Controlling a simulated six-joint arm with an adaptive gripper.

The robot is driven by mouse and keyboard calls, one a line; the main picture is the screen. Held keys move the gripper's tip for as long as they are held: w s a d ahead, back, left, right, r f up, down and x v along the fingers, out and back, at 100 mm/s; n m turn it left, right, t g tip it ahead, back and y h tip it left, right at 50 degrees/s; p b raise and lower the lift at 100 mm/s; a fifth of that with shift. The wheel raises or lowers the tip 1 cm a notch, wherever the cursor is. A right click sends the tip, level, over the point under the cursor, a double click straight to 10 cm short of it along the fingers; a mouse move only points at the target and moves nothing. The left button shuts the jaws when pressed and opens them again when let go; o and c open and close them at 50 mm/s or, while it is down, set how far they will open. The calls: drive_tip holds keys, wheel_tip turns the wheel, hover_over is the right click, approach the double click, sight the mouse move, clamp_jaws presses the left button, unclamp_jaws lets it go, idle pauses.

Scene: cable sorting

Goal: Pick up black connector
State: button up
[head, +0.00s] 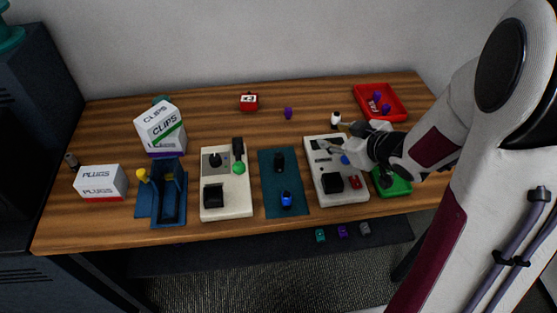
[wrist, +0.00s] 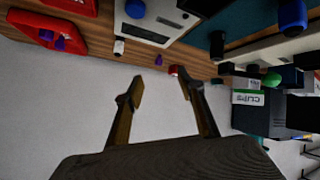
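Another black piece (head: 238,147) stands at the top right of the left grey panel; I cannot tell which one the task means. My gripper (head: 324,146) is over the upper part of the right grey panel, to the right of the mat. In the wrist view my gripper (wrist: 165,82) has its two fingers spread with nothing between them.
A blue connector (head: 286,199) lies on the mat. The left panel (head: 237,205) and right panel (head: 322,179) flank it. The back middle is mostly clear.

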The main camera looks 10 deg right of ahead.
sight(280, 156)
drive_tip(key=s+a+f+y, duration=0.1)
drive_tip(key=a, duration=0.1)
drive_tip(key=a+f+n+y, duration=0.1)
drive_tip(key=f+y, duration=0.1)
drive_tip(key=s+a+f+g+y, duration=0.1)
drive_tip(key=a+y, duration=0.1)
drive_tip(key=shift+s+a+f, duration=0.3)
drive_tip(key=shift+f, duration=0.1)
drive_tip(key=shift+s+a+f+n+y, duration=0.1)
drive_tip(key=shift+s+a+n+y, duration=0.2)
drive_tip(key=shift+s+a+y, duration=0.3)
drive_tip(key=shift+w, duration=0.25)
drive_tip(key=shift+x, duration=1.15)
drive_tip(key=shift+a+r+x, duration=0.1)
drive_tip(key=shift+r+x, duration=0.05)
drive_tip(key=shift+x, duration=0.65)
drive_tip(key=shift+a+r+x, duration=0.1)
drive_tip(key=shift+a+x, duration=0.05)
drive_tip(key=shift+x, duration=1.6)
drive_tip(key=shift+c, duration=0.4)
clamp_jaws()
